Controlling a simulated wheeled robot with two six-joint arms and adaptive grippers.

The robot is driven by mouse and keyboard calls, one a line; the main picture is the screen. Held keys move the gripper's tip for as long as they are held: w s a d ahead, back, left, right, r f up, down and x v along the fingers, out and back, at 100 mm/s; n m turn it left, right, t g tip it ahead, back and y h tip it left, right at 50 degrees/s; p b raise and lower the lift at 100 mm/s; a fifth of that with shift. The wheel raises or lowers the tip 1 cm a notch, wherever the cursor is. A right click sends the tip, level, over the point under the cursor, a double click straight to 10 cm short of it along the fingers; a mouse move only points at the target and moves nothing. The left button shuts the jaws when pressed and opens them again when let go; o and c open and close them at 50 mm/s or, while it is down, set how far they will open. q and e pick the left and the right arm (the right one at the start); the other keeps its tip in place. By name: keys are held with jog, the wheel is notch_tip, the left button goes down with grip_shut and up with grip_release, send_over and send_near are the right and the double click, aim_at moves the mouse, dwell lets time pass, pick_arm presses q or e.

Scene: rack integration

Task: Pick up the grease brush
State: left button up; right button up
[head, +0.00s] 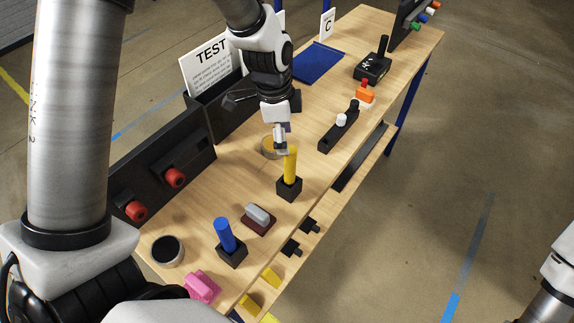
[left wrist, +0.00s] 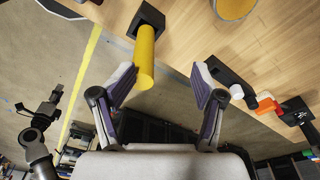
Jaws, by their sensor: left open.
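A yellow cylindrical handle (head: 290,166) stands upright in a black square holder (head: 289,188) on the table. A blue handle (head: 225,235) stands in a similar black holder (head: 232,254) nearer me. No label shows which is the grease brush. My left gripper (head: 281,141) is right by the top of the yellow handle. In the left wrist view, the open jaws (left wrist: 163,88) have the yellow handle (left wrist: 146,52) between them, closer to the left finger; contact cannot be told. My right gripper (left wrist: 45,107) shows small and dark at the left of that view; its jaws are unclear.
A round tan item (head: 269,148) lies behind the yellow handle. A grey block on a dark red base (head: 258,221) sits between the two handles. A black strip with knobs (head: 339,131) lies farther right. Black panels with red knobs (head: 174,178) line the back. The near table edge is close.

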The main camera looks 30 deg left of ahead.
aim_at(291, 170)
pick_arm(q)
jog(key=f, duration=0.2)
jog(key=s+d+f+p, duration=0.1)
jog(key=d+f, duration=0.1)
jog(key=f, duration=0.1)
jog(key=shift+s+f, duration=0.2)
jog(key=shift+f, duration=0.1)
jog(key=shift+s+d+f+p, duration=0.1)
jog(key=shift+d+f+p, duration=0.1)
jog(key=shift+f, duration=0.35)
jog(key=shift+d+f+p, duration=0.15)
jog(key=shift+f, duration=0.4)
jog(key=shift+s+d, duration=0.15)
jog(key=shift+w+a+f, duration=0.15)
jog(key=shift+w+a, duration=0.05)
grip_shut()
jog(key=shift+d, duration=0.1)
pick_arm(e)
jog(key=shift+s+d+r, duration=0.45)
jog(key=shift+s+d, duration=0.1)
jog(key=shift+s, duration=0.25)
